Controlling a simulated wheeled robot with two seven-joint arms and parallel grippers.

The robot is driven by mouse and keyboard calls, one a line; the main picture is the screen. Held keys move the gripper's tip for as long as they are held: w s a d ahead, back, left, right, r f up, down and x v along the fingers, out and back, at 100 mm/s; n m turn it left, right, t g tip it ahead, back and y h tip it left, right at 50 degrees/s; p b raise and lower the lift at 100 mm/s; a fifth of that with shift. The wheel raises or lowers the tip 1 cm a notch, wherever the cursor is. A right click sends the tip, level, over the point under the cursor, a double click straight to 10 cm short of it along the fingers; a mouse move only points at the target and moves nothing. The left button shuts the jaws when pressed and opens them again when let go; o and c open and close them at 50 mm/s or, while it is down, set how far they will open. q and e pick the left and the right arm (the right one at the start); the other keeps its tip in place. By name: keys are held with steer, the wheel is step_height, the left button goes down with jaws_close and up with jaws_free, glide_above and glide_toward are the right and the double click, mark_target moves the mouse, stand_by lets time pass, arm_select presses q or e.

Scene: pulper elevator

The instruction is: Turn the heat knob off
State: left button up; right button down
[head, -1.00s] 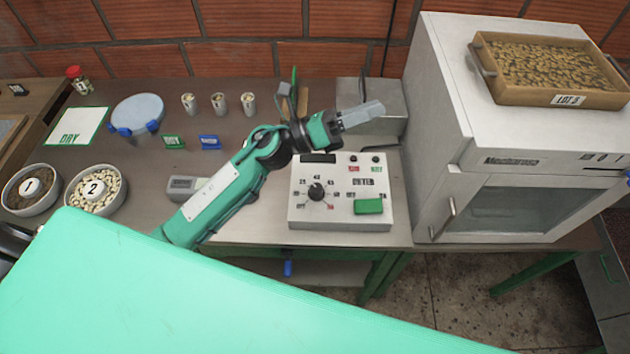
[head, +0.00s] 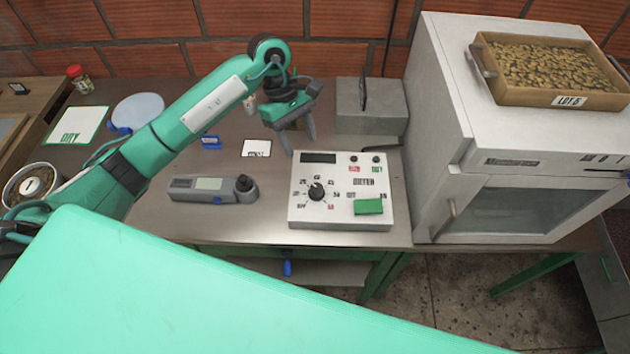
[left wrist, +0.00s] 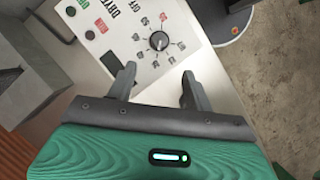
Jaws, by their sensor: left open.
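The heat knob (head: 316,192) is a black round knob on a numbered dial. It is on the left part of a white DRYER control box (head: 339,218), and its pointer is too small to read surely. The knob also shows in the left wrist view (left wrist: 159,41), ahead of the jaws. My left gripper (head: 298,143) points down just behind the box's back left corner, with its two grey fingers apart and empty. In the left wrist view my left gripper (left wrist: 157,82) is open, its fingertips short of the knob and not touching it. My right gripper is not in view.
A green rectangular switch (head: 368,207) is right of the knob. A grey handheld meter (head: 210,189) lies left of the box. A grey metal box (head: 372,108) stands behind it, and a large white oven (head: 437,140) to the right. The counter in front is a narrow strip.

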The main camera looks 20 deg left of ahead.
mark_target(316, 187)
arm_select(q)
steer(key=p+x, duration=0.5)
steer(key=x, duration=0.7)
steer(key=shift+s+d+f, duration=0.15)
steer(key=shift+d+f, duration=0.05)
steer(key=shift+d, duration=0.05)
steer(key=shift+d+f, duration=0.1)
steer(key=shift+f, duration=0.4)
steer(key=c, duration=1)
